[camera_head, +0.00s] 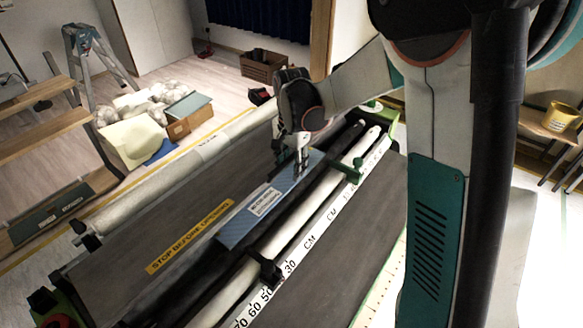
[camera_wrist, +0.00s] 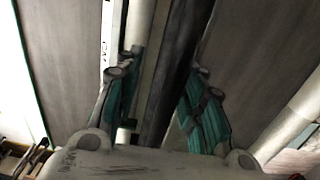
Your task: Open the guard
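A long flat blue panel with a white label (camera_head: 265,203) lies across the middle of the wallpaper machine. I take it to be the guard, but its label is too small to read. Beside it is a dark cover strip (camera_head: 175,245) marked "STOP BEFORE OPENING".
White rollers (camera_head: 325,190) and a centimetre scale (camera_head: 308,245) run along the machine beside the panel. A green bracket (camera_head: 348,170) stands near my arm's end. A stepladder (camera_head: 95,55) and boxes (camera_head: 188,118) are on the floor at left.

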